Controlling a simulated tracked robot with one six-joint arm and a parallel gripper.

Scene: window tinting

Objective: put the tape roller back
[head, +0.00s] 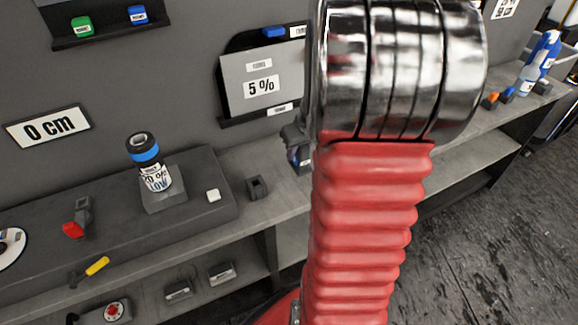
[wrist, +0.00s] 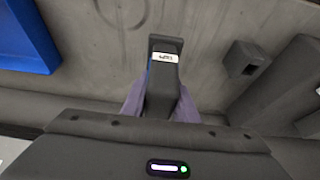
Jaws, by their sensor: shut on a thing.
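My gripper (wrist: 160,108) is shut on a dark grey tool with a small white label, which I take to be the tape roller (wrist: 164,76). In the wrist view its labelled end points away from the palm, above the grey shelf. The label is too small to read. A small dark holder block with a square hole (wrist: 246,58) stands on the shelf to its right, apart from it. The block also shows in the head view (head: 256,188). In the head view my red arm hides most of the gripper and the tool.
A 5 % panel (head: 262,84) hangs on the wall. A blue object (wrist: 25,38) lies left in the wrist view. Blue bottles (head: 540,62) stand far right.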

